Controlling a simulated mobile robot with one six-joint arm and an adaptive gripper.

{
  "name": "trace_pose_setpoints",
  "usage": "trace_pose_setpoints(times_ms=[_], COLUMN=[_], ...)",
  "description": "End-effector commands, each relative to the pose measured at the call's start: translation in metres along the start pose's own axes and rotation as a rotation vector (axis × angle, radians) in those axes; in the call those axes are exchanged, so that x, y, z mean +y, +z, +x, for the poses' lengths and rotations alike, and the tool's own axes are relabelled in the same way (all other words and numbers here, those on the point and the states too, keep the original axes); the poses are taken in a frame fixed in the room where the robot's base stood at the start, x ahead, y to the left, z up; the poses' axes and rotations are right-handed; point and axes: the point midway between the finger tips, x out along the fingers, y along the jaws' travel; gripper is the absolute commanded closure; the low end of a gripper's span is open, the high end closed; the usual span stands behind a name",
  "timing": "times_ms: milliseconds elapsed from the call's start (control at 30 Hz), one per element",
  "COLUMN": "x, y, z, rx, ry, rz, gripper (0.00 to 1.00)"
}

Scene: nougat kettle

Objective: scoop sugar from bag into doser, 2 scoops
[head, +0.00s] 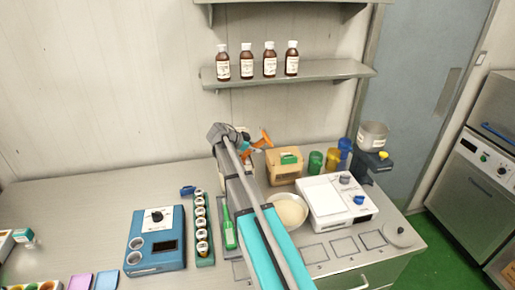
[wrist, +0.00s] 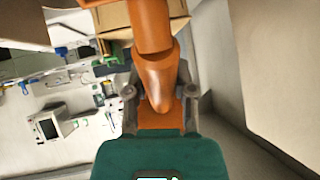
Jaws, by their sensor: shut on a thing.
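My gripper (head: 242,138) is shut on an orange scoop (head: 265,138), above the back of the counter. In the wrist view the two fingers of my gripper (wrist: 160,104) press on both sides of the orange scoop (wrist: 154,75). I cannot tell whether the scoop holds sugar. A tan boxy container (head: 285,178) with a green piece on it stands just right of and below the scoop; I cannot tell whether it is the sugar bag. A dark machine with a pale round hopper (head: 373,135), probably the doser, stands at the right end.
Green, amber and blue cups stand between the tan container and the hopper. A white device (head: 334,205) and a cream bowl (head: 290,212) are in front. A blue device (head: 155,240) and a vial rack (head: 202,228) lie left. A bottle shelf (head: 290,74) hangs above.

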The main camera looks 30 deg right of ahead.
Motion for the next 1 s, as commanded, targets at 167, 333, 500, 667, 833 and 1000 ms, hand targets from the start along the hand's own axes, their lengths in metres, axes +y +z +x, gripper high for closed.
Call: trace_pose_setpoints(times_ms=[167, 333, 500, 667, 833, 1000], x=[0.001, 0.003, 0.004, 0.004, 0.003, 0.002], y=[0.009, 0.020, 0.024, 0.024, 0.015, 0.008], z=[0.003, 0.005, 0.011, 0.012, 0.010, 0.008], rx=[-0.054, -0.140, -0.256, -0.338, -0.367, -0.398], ry=[0.004, 0.010, 0.018, 0.023, 0.025, 0.027], rz=[0.010, 0.026, 0.048, 0.063, 0.069, 0.074], gripper=[1.00, 1.00, 1.00, 1.00, 1.00, 1.00])
